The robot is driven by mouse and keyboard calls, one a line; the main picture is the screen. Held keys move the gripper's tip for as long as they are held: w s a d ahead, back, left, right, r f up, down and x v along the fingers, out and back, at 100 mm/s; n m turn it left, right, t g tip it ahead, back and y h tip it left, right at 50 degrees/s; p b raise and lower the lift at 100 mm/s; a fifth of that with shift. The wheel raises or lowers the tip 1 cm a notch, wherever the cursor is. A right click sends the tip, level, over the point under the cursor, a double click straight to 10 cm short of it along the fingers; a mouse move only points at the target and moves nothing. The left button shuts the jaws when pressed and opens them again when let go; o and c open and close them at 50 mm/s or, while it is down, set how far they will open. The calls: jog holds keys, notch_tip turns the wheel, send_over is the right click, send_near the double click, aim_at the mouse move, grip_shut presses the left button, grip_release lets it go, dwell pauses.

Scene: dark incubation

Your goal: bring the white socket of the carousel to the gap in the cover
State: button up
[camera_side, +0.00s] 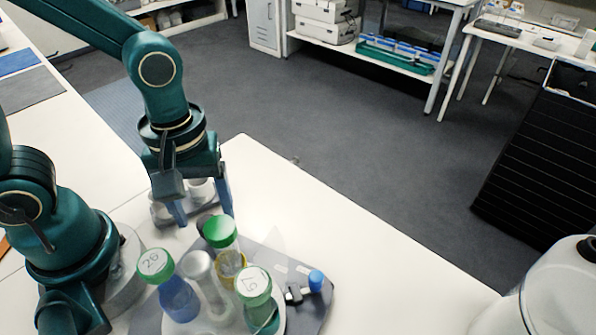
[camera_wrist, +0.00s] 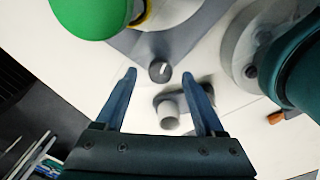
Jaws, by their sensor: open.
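The carousel (camera_side: 277,322) stands at the bottom of the side view, with green-capped tubes around it: one with blue liquid (camera_side: 178,298), one with yellow liquid (camera_side: 230,262) and one marked 67 (camera_side: 254,285). A pale, empty-looking cylinder (camera_side: 200,268) stands between them; I cannot tell whether it is the white socket. The cover and its gap are not clear. My gripper (camera_side: 205,215) is open and empty, behind the tubes. In the wrist view my gripper (camera_wrist: 160,76) has a dark round knob with a white mark (camera_wrist: 160,71) between its fingertips; contact cannot be told.
A grey plate (camera_side: 313,315) lies under the carousel and bears a blue-topped part (camera_side: 316,281). White cups (camera_side: 201,190) stand on a small grey holder behind my gripper; one shows in the wrist view (camera_wrist: 168,112). A white rounded vessel (camera_side: 560,295) stands at right. The table between is clear.

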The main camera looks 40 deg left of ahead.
jog(key=shift+f, duration=0.75)
grip_shut()
jog(key=shift+m, duration=0.3)
jog(key=shift+m, duration=2.9)
